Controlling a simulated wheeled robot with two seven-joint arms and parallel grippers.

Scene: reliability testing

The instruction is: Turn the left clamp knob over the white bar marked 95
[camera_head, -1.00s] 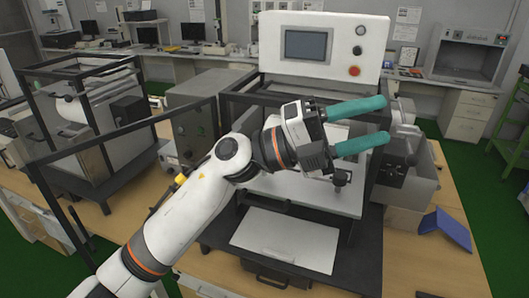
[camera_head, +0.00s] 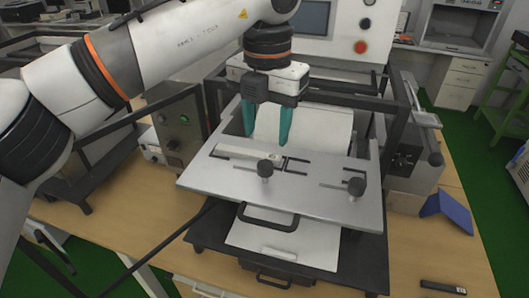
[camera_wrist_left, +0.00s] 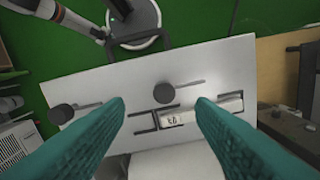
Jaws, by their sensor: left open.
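The left clamp knob (camera_head: 265,168) is a dark round knob on the grey metal plate (camera_head: 215,178). The white bar (camera_head: 238,153) lies flat beside it, in dark brackets. In the left wrist view the same knob (camera_wrist_left: 164,92) sits near the bar's marked end (camera_wrist_left: 180,118); the small marking is hard to read. A second dark knob (camera_head: 357,186) stands to the right on the plate. My left gripper (camera_head: 266,134) has teal fingers apart, pointing down above and behind the left knob. Nothing is between them. My right gripper does not show.
A dark frame surrounds the plate, with a control panel and red button (camera_head: 360,47) behind. A front handle (camera_head: 268,218) and a white sheet (camera_head: 265,240) lie below. A blue object (camera_head: 446,212) and a small black one (camera_head: 443,286) are on the table at right.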

